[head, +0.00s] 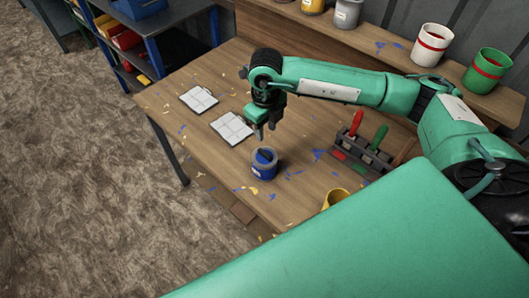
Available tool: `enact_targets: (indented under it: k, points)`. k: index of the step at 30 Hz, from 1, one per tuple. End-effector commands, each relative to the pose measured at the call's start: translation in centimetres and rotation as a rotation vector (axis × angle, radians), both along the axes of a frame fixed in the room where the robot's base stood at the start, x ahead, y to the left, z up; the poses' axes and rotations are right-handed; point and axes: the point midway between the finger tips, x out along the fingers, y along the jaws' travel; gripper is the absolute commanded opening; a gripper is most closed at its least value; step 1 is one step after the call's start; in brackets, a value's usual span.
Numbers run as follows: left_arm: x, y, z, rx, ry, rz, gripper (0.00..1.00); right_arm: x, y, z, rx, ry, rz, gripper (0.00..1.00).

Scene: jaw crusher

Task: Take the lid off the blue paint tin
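The blue paint tin (262,172) stands upright on the wooden workbench (300,178), near its front edge. A blue piece (265,155) shows at its top. I cannot tell from here whether it is the lid seated or tilted, or the paint inside. My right gripper (265,131) points down above and just behind the tin in the picture, apart from it. Its two fingers look spread with nothing between them. My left gripper is not in view.
Two white tiled panels (232,127) lie left of the gripper. A rack (363,152) with red and green handled tools stands right, a yellow container (335,198) in front. White (432,45) and green (487,68) tins stand on the back shelf.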

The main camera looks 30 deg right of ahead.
Motion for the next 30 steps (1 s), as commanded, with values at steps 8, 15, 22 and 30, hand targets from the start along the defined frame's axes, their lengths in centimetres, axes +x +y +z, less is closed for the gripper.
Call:
enact_targets:
  k: [8, 15, 22, 30]
  points:
    - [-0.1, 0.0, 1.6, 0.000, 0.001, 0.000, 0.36, 0.0, 0.1, -4.6, 0.003, 0.003, 0.000, 0.36]
    - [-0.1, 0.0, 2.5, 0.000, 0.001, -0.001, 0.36, -0.1, 0.2, -6.0, 0.003, 0.003, 0.002, 0.36]
    - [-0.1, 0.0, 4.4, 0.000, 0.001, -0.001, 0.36, 0.0, 0.4, -8.9, 0.003, 0.003, 0.000, 0.36]
    - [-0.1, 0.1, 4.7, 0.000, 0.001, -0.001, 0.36, 0.0, 0.4, -10.6, 0.004, -0.001, 0.002, 0.36]
